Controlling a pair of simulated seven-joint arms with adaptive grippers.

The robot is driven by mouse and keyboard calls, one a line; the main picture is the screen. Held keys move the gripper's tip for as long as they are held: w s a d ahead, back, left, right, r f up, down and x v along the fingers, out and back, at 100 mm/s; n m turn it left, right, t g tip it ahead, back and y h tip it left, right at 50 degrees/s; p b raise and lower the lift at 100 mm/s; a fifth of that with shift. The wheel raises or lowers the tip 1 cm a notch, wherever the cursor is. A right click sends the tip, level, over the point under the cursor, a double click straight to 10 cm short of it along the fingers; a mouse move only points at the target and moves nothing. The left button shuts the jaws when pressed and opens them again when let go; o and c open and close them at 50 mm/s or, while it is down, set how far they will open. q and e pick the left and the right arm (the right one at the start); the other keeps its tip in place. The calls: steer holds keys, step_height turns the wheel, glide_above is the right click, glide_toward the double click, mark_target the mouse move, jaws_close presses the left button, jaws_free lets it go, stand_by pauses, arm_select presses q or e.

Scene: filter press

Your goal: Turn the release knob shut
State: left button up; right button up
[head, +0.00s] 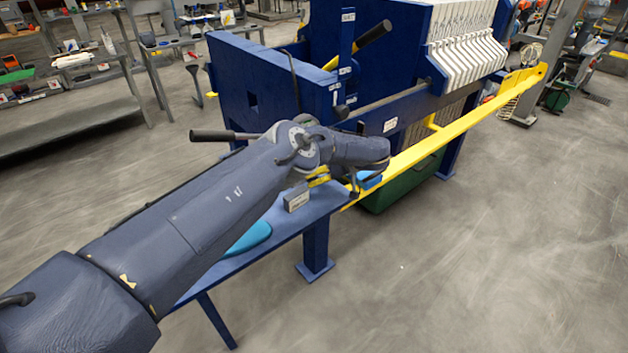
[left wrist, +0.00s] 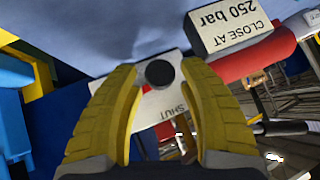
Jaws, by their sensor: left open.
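In the left wrist view, a dark round knob end (left wrist: 159,73) shows between the tips of my left gripper (left wrist: 160,70). I take it for the release knob. The gripper's two yellow ribbed fingers are apart, one on each side of it; I cannot tell whether they touch it. A white plate (left wrist: 157,105) marked "SHUT" lies behind the knob and is partly covered by the fingers. In the head view my left arm reaches over the blue press bench (head: 258,252) and hides the knob. My right gripper is not seen.
A block labelled "CLOSE AT 250 bar" (left wrist: 232,24) and a red cylinder (left wrist: 252,57) sit close to the right finger. Blue parts (left wrist: 14,110) stand at left. In the head view a long yellow bar (head: 455,130) runs along the press (head: 370,75). Floor at right is clear.

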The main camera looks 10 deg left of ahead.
arm_select(q)
steer(key=shift+x, duration=0.95)
steer(key=shift+c, duration=0.2)
